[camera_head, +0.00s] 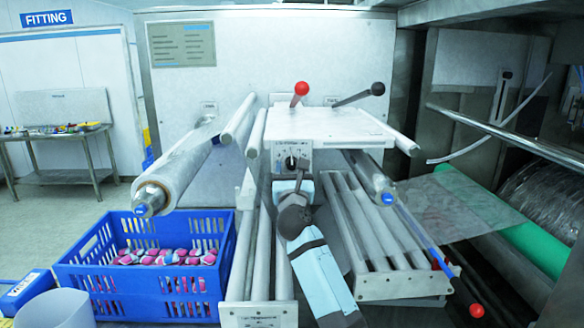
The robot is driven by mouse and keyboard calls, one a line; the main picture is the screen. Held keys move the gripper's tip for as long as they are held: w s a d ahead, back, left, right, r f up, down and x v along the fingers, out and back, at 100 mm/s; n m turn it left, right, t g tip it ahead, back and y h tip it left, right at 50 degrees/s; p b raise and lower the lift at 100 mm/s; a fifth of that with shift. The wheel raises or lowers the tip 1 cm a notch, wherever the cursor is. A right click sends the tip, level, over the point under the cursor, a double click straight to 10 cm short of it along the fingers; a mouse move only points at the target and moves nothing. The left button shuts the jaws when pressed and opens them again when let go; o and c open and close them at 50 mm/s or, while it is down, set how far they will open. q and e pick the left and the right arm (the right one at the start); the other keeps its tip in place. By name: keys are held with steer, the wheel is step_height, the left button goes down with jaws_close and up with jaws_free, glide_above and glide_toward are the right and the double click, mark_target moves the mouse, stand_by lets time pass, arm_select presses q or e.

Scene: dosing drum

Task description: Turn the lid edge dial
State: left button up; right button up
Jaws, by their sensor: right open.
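The dial (291,162) is a small dark knob on a pale plate at the front edge of the white lid (325,126), at the middle of the view. My right gripper (294,183) is just below the dial, its arm coming up from the bottom. It is open; its fingers are small and partly hidden by the wrist. I see no finger closed on the dial, and I cannot tell whether they touch it. My left gripper is not in view.
A red-knobbed lever (301,88) and a black-knobbed lever (377,89) stand up behind the lid. Rollers (380,215) lie below right. A blue crate (150,290) with pink and blue packets stands at left. A wrapped roll (180,165) sticks out above it.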

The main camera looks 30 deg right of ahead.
steer(key=shift+w, duration=0.1)
steer(key=c, duration=0.9)
steer(key=shift+f+m+g+h+b, duration=0.15)
steer(key=shift+m+g+h+b, duration=0.25)
steer(key=shift+m+b, duration=0.65)
steer(key=m+g+h+b, duration=0.1)
steer(key=m+b, duration=0.1)
steer(key=m, duration=0.1)
steer(key=shift+a, duration=0.1)
steer(key=shift+m+g+h+b, duration=0.4)
steer(key=shift+m+h+b, duration=0.2)
steer(key=shift+m+b, duration=0.5)
steer(key=shift+m, duration=0.65)
steer(key=shift+r, duration=0.2)
